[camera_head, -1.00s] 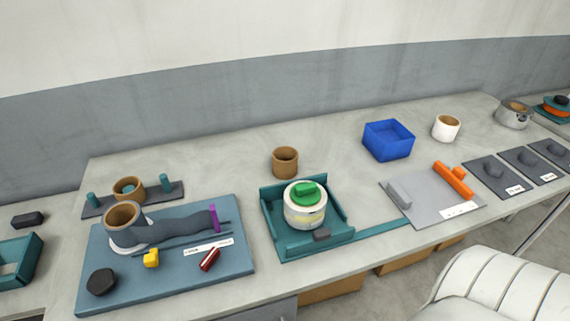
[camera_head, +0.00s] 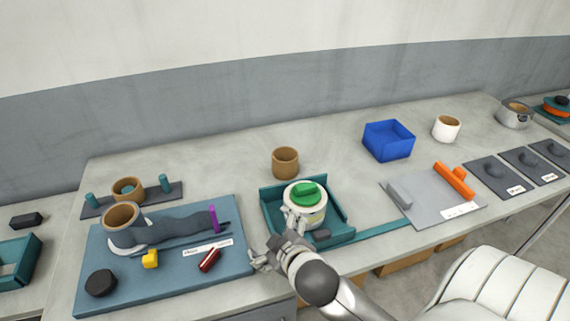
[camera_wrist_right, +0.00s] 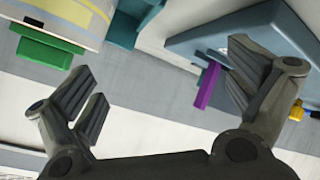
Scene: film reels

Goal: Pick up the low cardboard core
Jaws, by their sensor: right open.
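Brown cardboard cores stand at three places in the head view. One core (camera_head: 285,163) stands upright and alone on the table behind the teal tray. A short core (camera_head: 128,190) sits around a teal peg on the dark rack. I cannot tell for certain which is the low one. My right gripper (camera_head: 274,241) is open and empty, between the blue board and the teal tray, apart from every core. Its spread fingers (camera_wrist_right: 162,85) show in the right wrist view with no core between them. My left gripper is out of view.
The teal tray (camera_head: 339,231) holds a white can with a green top (camera_head: 306,190). The blue board (camera_head: 165,285) carries a purple piece (camera_head: 213,218), yellow and red pieces. A blue bin (camera_head: 388,141) stands at back right. The table behind the tray is mostly clear.

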